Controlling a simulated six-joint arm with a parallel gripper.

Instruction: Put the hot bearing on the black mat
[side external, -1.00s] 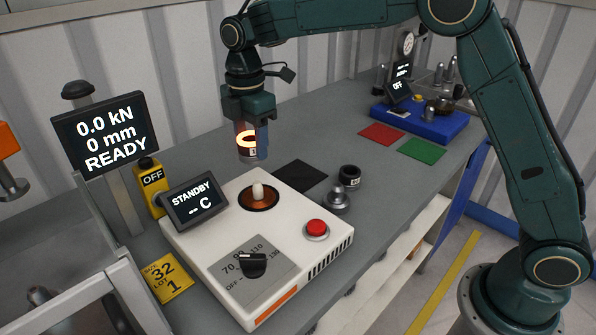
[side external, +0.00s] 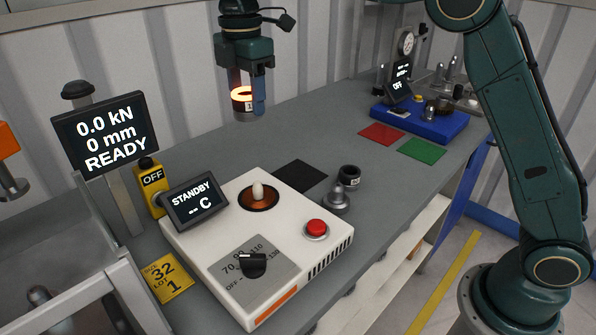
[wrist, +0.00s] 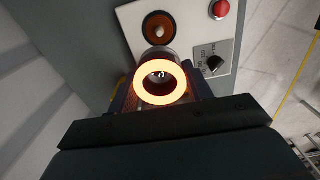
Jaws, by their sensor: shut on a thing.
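The hot bearing (side external: 242,94) is a ring with a glowing orange-yellow top face. My gripper (side external: 248,104) is shut on it and holds it in the air, above and behind the white heater. In the wrist view the glowing bearing (wrist: 160,84) sits between the fingers of my gripper (wrist: 160,98). The black mat (side external: 300,176) lies flat and bare on the grey bench, behind and right of the heater. The bearing is up and to the left of the mat in the side view.
The white heater (side external: 205,235) has a central post (side external: 258,192), a red button (side external: 316,228) and a STANDBY display (side external: 195,201). A dark ring (side external: 349,176) and a metal part (side external: 336,202) stand right of the mat. Red (side external: 382,134) and green (side external: 421,150) mats lie farther back.

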